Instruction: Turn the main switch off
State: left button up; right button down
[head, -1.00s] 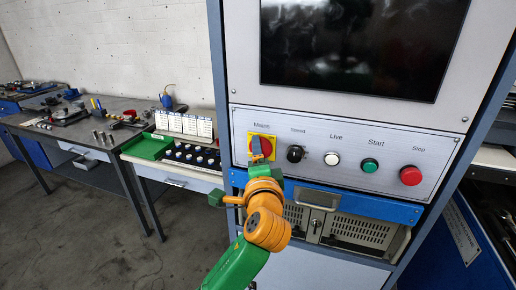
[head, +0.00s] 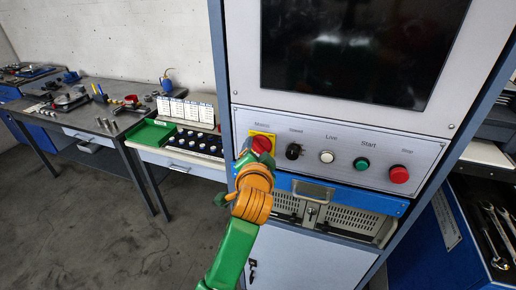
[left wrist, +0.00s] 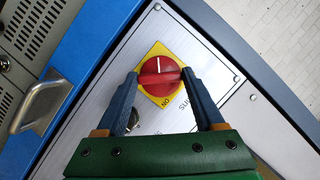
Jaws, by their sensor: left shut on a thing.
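The main switch is a red rotary knob (head: 262,143) on a yellow square plate, labelled Mains, at the left end of the control panel. In the left wrist view the red knob (left wrist: 160,77) has a raised bar across it and a white mark on its far side. An "ON" label shows on the near part of the yellow plate. My left gripper (head: 250,157) is at the switch, partly covering it in the head view. Its two dark blue fingers (left wrist: 160,80) lie on either side of the knob, shut on its bar. My right gripper is not in view.
A black knob (head: 293,151), white Live button (head: 327,156), green Start button (head: 362,164) and red Stop button (head: 399,174) are in a row to the right. Below is a blue drawer front with a handle (head: 313,190). A bench with a green tray (head: 153,132) stands left.

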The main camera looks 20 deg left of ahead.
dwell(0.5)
pick_arm(q)
jog(key=o, duration=1.4)
